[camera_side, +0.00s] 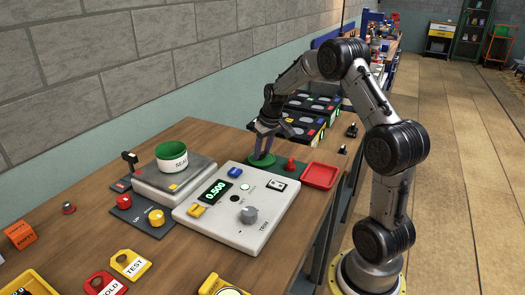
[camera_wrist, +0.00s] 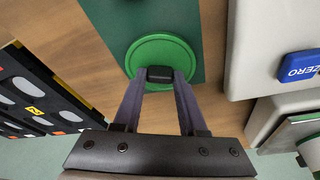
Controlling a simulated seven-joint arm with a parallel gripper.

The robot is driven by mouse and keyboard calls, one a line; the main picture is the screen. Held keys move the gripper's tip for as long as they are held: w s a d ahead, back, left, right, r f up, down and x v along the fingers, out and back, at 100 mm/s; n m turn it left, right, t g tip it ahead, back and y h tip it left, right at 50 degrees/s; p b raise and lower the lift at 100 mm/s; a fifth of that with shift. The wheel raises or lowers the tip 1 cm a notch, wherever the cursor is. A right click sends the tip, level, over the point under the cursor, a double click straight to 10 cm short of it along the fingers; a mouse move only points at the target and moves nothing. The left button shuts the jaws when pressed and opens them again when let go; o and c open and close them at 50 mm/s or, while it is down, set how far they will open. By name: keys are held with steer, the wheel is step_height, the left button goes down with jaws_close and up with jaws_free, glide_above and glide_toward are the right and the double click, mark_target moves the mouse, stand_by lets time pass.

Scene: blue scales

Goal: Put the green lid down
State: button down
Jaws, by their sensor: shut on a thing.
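The green lid (camera_side: 261,161) is a round disc with a black knob, seen beyond the grey console in the side view. In the wrist view the lid (camera_wrist: 163,45) lies over a dark green mat (camera_wrist: 185,15), near its edge. My gripper (camera_side: 263,148) points down at the lid. In the wrist view my gripper (camera_wrist: 160,75) is shut on the lid's black knob. I cannot tell whether the lid touches the surface below. The white and green cup (camera_side: 172,157) stands upright on the scale.
The scale (camera_side: 190,182) and the grey console (camera_side: 222,222), its display reading 0.500, stand left of and in front of my gripper. A red tray (camera_side: 320,176) and a red knob piece (camera_side: 291,164) are to the right. Black trays (camera_side: 297,122) stand behind.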

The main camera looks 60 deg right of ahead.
steer(key=shift+f, duration=0.15)
steer(key=shift+c, duration=2.3)
jaws_free()
